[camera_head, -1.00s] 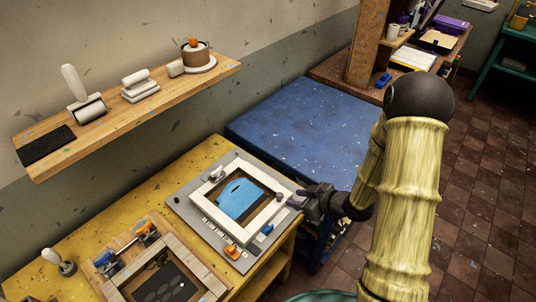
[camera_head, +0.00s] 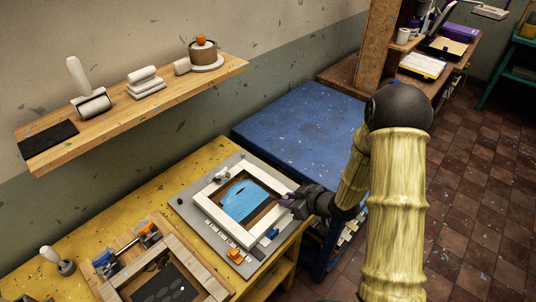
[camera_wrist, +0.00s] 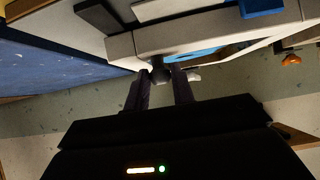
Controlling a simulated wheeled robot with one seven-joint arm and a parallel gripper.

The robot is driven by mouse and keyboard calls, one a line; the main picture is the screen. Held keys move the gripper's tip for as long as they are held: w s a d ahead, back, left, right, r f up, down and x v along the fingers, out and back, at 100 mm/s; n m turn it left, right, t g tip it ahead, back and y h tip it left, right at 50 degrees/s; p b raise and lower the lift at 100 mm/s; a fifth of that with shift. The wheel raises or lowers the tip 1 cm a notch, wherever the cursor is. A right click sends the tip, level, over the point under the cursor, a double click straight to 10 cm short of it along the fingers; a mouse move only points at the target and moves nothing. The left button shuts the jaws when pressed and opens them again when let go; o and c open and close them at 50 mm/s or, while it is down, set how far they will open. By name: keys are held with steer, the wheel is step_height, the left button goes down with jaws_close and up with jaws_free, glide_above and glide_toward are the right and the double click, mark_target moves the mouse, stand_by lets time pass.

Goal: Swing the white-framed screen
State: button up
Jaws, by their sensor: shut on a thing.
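The white-framed screen (camera_head: 212,217) lies over a grey base board on the yellow table, with a blue patch (camera_head: 243,200) inside its frame. My gripper (camera_head: 289,203) is at the frame's right side in the head view. In the wrist view, its two fingers (camera_wrist: 160,84) are closed around a dark round knob (camera_wrist: 160,73) at the edge of the white frame (camera_wrist: 215,33). The frame looks nearly flat; I cannot tell clearly whether its right side is a little off the board. The gripper hides part of that side in the head view.
A blue-topped table (camera_head: 300,130) is behind.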

steer(key=shift+w+a+r+p, duration=0.3)
steer(key=shift+r+p, duration=0.65)
steer(key=shift+r, duration=0.3)
steer(key=shift+w+a+r+p, duration=0.25)
steer(key=shift+a+r+p, duration=0.1)
steer(key=shift+r+p, duration=0.7)
steer(key=shift+w+a+r+p, duration=0.3)
steer(key=shift+r+p, duration=0.5)
steer(key=shift+r, duration=0.6)
steer(key=w+a+r+p, duration=0.2)
steer(key=a+r+p, duration=0.1)
steer(key=r+p, duration=0.2)
steer(key=shift+w+a+r, duration=0.3)
steer(key=shift+w+r, duration=0.1)
steer(key=shift+r, duration=0.4)
steer(key=shift+w+a+r+p, duration=0.25)
steer(key=shift+a+r+p, duration=0.1)
steer(key=shift+r+p, duration=0.15)
steer(key=shift+w+a+r+p, duration=0.3)
steer(key=shift+a+p, duration=0.05)
steer(key=shift+a, duration=0.05)
jaws_close()
steer(key=shift+w+a+r+p, duration=0.6)
steer(key=shift+a+r+p, duration=0.15)
steer(key=shift+a, duration=0.1)
steer(key=shift+w+a+r+p, duration=0.6)
steer(key=shift+a+r, duration=0.1)
steer(key=shift+a, duration=0.1)
